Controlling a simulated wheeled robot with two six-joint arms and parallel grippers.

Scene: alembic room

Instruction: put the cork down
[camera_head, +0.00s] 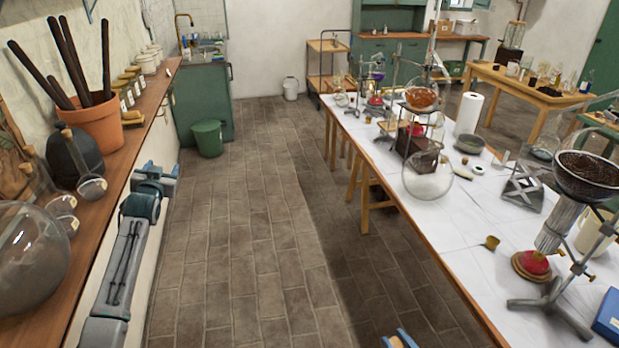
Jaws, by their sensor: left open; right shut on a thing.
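My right gripper (400,340) just shows at the bottom edge, over the floor beside the long table. Its blue fingers are shut on a small pale tan thing (397,342), which I take to be the cork; most of it is cut off by the frame. My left gripper (156,174) is open and empty, beside the front edge of the wooden shelf on the left. A small brown piece (490,242) lies on the white table top (455,215); I cannot tell whether it is also a cork.
The long table carries a round glass flask (428,178), a burner stand with a dark bowl (588,172) and a blue box (607,318). The shelf (150,100) holds a clay pot (98,125) and glass vessels. The tiled floor between is free.

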